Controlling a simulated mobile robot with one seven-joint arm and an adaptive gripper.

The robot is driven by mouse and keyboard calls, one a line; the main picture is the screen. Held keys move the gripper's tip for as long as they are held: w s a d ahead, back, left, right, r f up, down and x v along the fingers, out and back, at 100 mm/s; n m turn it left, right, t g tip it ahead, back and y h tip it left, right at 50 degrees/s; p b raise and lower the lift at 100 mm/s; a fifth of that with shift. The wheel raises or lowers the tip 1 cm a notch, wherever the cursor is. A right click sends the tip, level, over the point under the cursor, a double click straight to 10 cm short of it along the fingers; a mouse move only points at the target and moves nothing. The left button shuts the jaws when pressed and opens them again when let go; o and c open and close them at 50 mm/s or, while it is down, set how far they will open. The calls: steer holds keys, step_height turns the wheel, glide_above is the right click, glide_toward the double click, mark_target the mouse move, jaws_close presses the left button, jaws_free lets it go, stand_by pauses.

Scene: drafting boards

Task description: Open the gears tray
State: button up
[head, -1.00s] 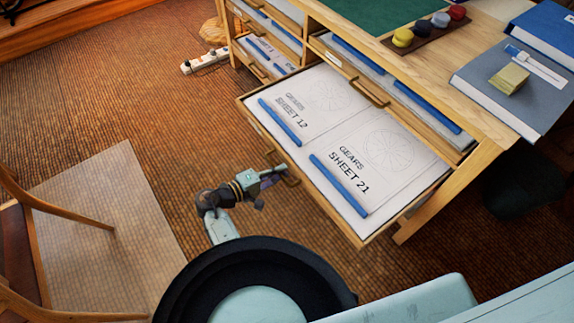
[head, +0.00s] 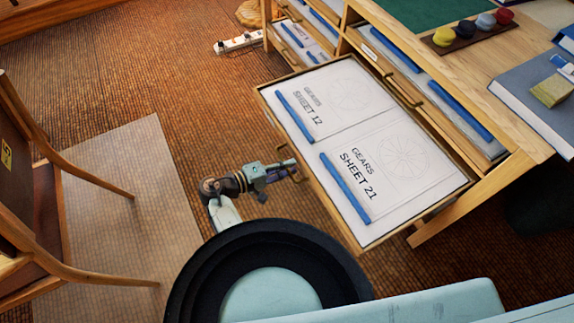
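The gears tray (head: 377,236) is a wide, shallow wooden drawer pulled well out of the cabinet. Two white sheets lie in it, GEARS SHEET 12 (head: 345,92) and GEARS SHEET 21 (head: 402,152), each with a blue strip along its front side. My gripper (head: 291,171) is at the tray's front, by its handle (head: 284,150). The gripper overlaps part of the handle. The fingertips are small and dark, so whether they are closed around the handle cannot be made out.
Another drawer (head: 418,92) with blue strips sits above the tray. The desktop holds a dark rack of coloured round pieces (head: 466,35) and a grey-blue book (head: 535,105). A wooden chair (head: 60,195) stands left on a pale mat (head: 125,215). Brown carpet lies between.

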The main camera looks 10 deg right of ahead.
steer(key=shift+o, duration=1.4)
steer(key=shift+a, duration=0.1)
steer(key=v, duration=1.2)
